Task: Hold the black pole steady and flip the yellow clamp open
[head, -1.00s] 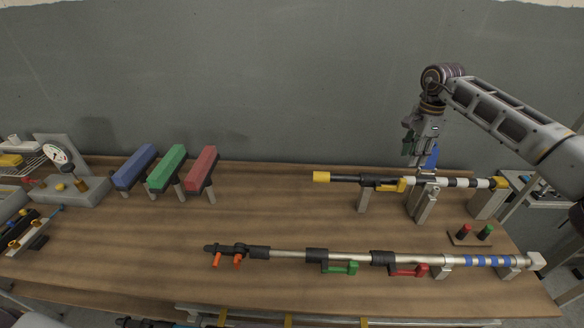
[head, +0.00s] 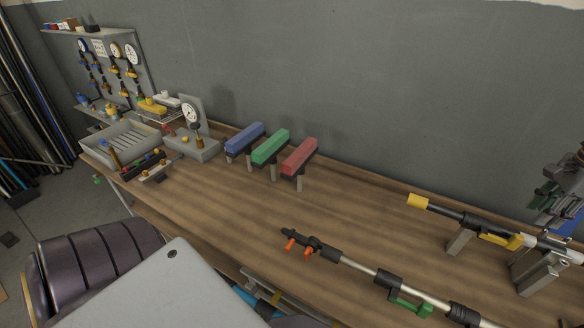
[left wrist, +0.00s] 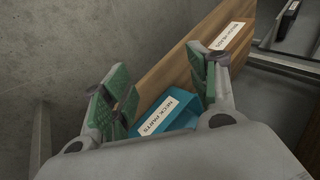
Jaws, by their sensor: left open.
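The black pole (head: 448,213) with a yellow end lies on grey supports at the right of the head view. The yellow clamp (head: 503,239) sits along it, toward the right; I cannot tell whether its lever is raised. My right gripper (head: 557,190) is at the right edge, above and behind the pole's right part; its jaw state is unclear. My left gripper (left wrist: 162,82) shows only in the left wrist view. Its green-padded fingers are wide apart, with nothing between them, and neither pole nor clamp is in that view.
Blue (head: 244,137), green (head: 270,147) and red (head: 299,157) blocks stand on posts. A gauge stand (head: 192,140) is further left. The middle of the wooden table (head: 235,202) is clear. A blue labelled bin (left wrist: 172,112) is below my left gripper.

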